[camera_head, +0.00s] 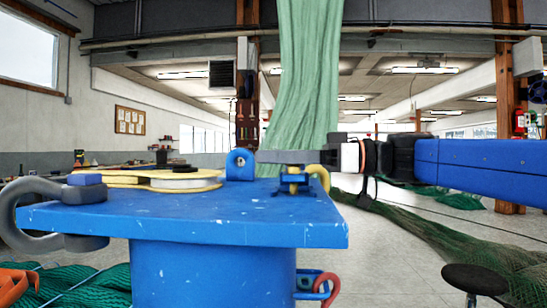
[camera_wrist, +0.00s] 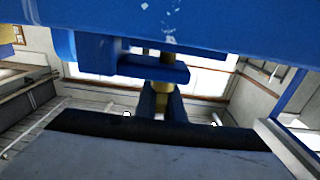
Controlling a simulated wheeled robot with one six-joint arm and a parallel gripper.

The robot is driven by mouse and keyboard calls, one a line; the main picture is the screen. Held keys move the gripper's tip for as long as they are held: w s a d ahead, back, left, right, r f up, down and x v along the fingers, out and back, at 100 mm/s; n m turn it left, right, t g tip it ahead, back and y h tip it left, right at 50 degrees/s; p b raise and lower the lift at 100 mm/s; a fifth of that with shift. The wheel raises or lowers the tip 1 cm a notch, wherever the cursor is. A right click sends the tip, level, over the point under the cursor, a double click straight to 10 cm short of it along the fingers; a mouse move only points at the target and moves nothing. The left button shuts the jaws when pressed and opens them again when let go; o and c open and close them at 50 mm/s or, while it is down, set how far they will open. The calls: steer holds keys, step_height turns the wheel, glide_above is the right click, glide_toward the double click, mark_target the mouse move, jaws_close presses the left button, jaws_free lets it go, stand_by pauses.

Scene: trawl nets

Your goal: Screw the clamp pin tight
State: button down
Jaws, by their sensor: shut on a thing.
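My gripper (camera_head: 284,157) reaches in from the right over the right end of a blue steel top. Its dark grey jaws are level there, just above a small blue clamp (camera_head: 284,190). The brass-coloured clamp pin (camera_head: 294,184) shows partly under the jaws. In the wrist view, the jaws (camera_wrist: 162,103) are shut around the lower end of the brass pin (camera_wrist: 163,88) in the picture, and the blue clamp part (camera_wrist: 152,69) is beyond. The jaws hide the gripped end, and I cannot tell how far the pin is screwed in.
A red shackle (camera_head: 328,288) hangs below. A green net (camera_head: 305,80) hangs behind. A black stool (camera_head: 475,280) stands at lower right.

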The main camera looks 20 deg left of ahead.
steer(key=c, duration=1.9)
jaws_free()
steer(key=shift+o, duration=0.2)
steer(key=v, duration=1.7)
steer(key=shift+d, duration=0.2)
steer(key=s+d+f+m+t+h, duration=0.2)
steer(key=d+f+m+h, duration=0.15)
steer(key=f, duration=0.55)
steer(key=s+d+f+m+t+h, duration=0.25)
steer(key=d+f+m, duration=0.2)
steer(key=f, duration=0.45)
steer(key=s+d+f+m+t+h, duration=0.2)
steer(key=s+d+f+m+h, duration=0.15)
steer(key=f, duration=0.55)
steer(key=s+d+f+m+t+h, duration=0.1)
steer(key=s+d+f+m+h, duration=0.3)
steer(key=d+f, duration=0.5)
steer(key=s+d+f+m+t+h, duration=0.1)
steer(key=s+d+f+m+h, duration=0.3)
steer(key=d+f, duration=0.5)
step_height(320, 180, down, 3)
steer(key=shift+d+r+m, duration=0.1)
steer(key=shift+d+m, duration=0.3)
steer(key=shift+m, duration=0.15)
